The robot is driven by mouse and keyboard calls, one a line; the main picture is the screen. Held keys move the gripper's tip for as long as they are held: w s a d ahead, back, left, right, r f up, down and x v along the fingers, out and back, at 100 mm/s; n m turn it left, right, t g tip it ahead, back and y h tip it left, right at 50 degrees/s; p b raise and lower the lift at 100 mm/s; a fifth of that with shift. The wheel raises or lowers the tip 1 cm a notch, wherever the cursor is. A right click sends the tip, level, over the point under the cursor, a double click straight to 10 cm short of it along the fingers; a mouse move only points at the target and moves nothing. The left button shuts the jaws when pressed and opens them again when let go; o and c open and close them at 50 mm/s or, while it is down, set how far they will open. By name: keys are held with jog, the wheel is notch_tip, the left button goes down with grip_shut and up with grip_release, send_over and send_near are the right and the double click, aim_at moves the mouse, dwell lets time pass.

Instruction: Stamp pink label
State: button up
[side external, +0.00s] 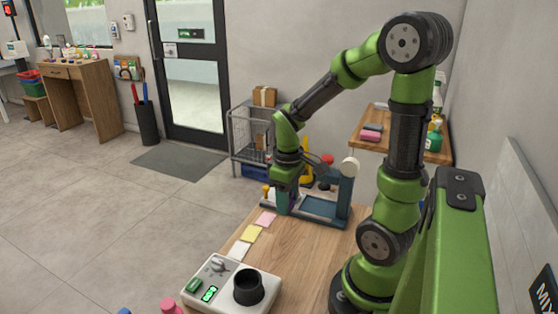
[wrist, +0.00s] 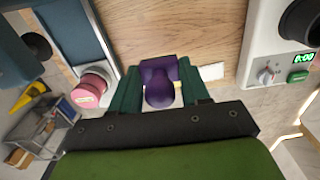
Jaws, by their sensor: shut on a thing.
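My gripper (wrist: 161,90) is shut on a purple stamp-like piece (wrist: 158,85) with a rounded handle and a flatter block end. In the side view my gripper (side external: 289,192) is low over the far end of the wooden counter, beside the blue-grey device, and mostly hides the piece. A pink label (side external: 265,219) lies flat on the counter just in front of my gripper, with a yellow label (side external: 251,233) and a white label (side external: 239,251) in a row nearer the camera. Whether the piece touches any label cannot be told.
The blue-grey device (side external: 324,206) stands at the counter's far end. A pink-topped round piece (wrist: 90,94) is beside it in the wrist view. A white box with a green display and black cup (side external: 232,288) occupies the near end. Bare wood (side external: 300,245) lies between.

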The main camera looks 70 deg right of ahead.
aim_at(266, 219)
jog(key=o, duration=0.5)
jog(key=c, duration=0.3)
jog(key=shift+w+d+f, duration=0.1)
jog(key=shift+f, duration=0.3)
jog(key=w+d, duration=0.1)
jog(key=w, duration=0.1)
jog(key=w+d+f, duration=0.1)
jog(key=w, duration=0.2)
jog(key=w+d+f, duration=0.1)
jog(key=w+d, duration=0.1)
jog(key=shift+w+d+f, duration=0.1)
jog(key=shift+w+f, duration=0.1)
jog(key=shift+w, duration=0.05)
jog(key=shift+w+d+f, duration=0.1)
jog(key=shift+w+f, duration=0.1)
jog(key=shift+f, duration=1.2)
jog(key=shift+w+d+f, duration=0.1)
jog(key=shift+w+f, duration=0.1)
jog(key=shift+f, duration=1.2)
jog(key=shift+f, duration=0.55)
jog(key=shift+r, duration=0.15)
jog(key=shift+r, duration=3.4)
